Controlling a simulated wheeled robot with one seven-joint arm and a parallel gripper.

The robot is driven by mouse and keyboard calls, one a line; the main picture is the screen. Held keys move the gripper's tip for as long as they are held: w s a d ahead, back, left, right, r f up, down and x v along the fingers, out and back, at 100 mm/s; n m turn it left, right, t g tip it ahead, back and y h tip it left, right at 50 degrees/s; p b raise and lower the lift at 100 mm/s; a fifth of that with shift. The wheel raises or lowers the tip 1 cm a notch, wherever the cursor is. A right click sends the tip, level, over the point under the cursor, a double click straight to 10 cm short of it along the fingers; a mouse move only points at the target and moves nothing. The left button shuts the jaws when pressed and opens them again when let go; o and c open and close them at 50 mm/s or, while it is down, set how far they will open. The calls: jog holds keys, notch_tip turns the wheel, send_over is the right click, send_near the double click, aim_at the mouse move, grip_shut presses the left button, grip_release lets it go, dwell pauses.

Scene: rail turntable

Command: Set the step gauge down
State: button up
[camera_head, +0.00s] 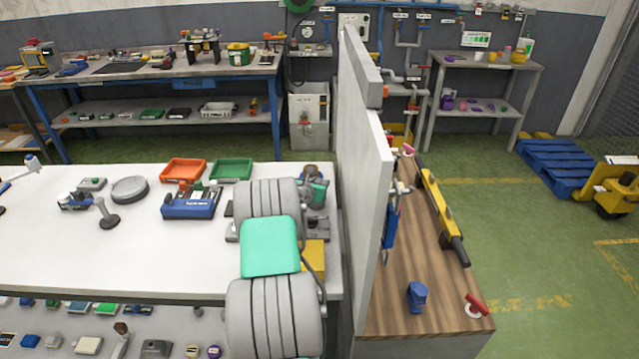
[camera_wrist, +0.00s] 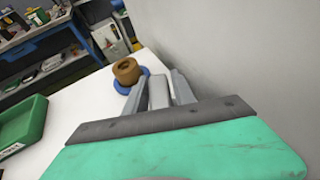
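My gripper (camera_wrist: 158,82) shows in the wrist view with a grey finger on each side of a light grey block, which I take to be the step gauge (camera_wrist: 158,95). The fingers appear closed on it. The gauge's lower end and its steps cannot be made out. The white bench top (camera_wrist: 75,115) lies below and to the left. In the head view the gripper is largely hidden behind my grey and green arm, near the bench's right end, and I cannot pick out the gauge there.
A brown ring-shaped piece on a blue base (camera_wrist: 127,74) stands just beyond the fingers. A pale partition (camera_head: 362,160) rises close on the right. A green tray (camera_head: 231,169), an orange tray (camera_head: 184,170) and a blue device (camera_head: 191,201) occupy the bench; its front left is clear.

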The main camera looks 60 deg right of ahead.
jog(key=shift+o, duration=1.1)
jog(key=shift+a, duration=0.1)
